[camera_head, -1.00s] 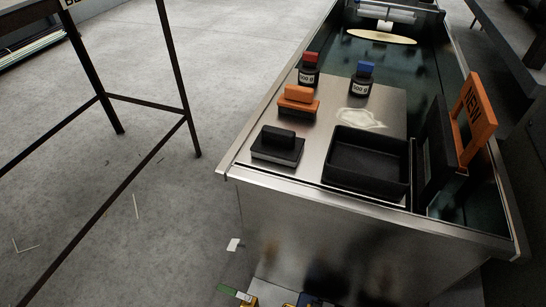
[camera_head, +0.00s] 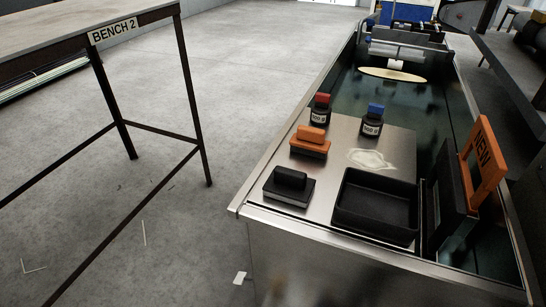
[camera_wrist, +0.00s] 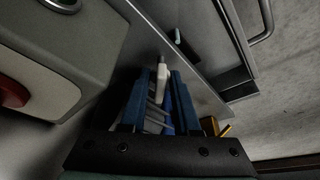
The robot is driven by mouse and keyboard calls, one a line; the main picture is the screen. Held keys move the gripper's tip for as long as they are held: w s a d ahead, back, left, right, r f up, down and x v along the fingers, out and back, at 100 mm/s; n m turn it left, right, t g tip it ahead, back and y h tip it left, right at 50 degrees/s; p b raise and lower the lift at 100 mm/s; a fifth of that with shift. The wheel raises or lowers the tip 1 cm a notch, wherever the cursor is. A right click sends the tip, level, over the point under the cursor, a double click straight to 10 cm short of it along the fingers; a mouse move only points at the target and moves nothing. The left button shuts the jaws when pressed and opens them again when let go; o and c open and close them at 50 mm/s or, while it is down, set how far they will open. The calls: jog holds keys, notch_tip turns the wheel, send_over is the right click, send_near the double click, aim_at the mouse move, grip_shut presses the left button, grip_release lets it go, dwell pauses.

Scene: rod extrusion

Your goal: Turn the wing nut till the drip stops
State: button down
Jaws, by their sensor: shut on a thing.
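My gripper (camera_wrist: 157,98) shows only in the wrist view, with two blue fingers pointing up the picture. It is shut on a pale thing (camera_wrist: 162,72) whose light tip stands out between the fingers; I cannot tell what it is. A small yellow part (camera_wrist: 215,127) lies just right of the fingers, partly hidden; I cannot tell whether it is the wing nut. No wing nut and no drip can be made out in the head view.
In the head view a steel tank (camera_head: 262,214) carries a black tray (camera_head: 376,205), black block (camera_head: 289,186), orange block (camera_head: 310,141), two weights (camera_head: 320,110) (camera_head: 372,120) and an orange "NEW" frame (camera_head: 485,165). Bench 2 (camera_head: 113,30) stands left. A grey housing (camera_wrist: 60,50) is close left of my gripper.

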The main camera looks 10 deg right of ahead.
jog(key=shift+m, duration=0.4)
jog(key=shift+m+h+p, duration=0.5)
jog(key=shift+m, duration=0.4)
jog(key=shift+m+h+p, duration=0.3)
jog(key=shift+m+p, duration=0.15)
jog(key=shift+m, duration=0.65)
jog(key=shift+r+m, duration=0.1)
jog(key=shift+m, duration=0.2)
jog(key=shift+m+h+p, duration=0.3)
jog(key=shift+m+p, duration=0.1)
jog(key=shift+m, duration=0.3)
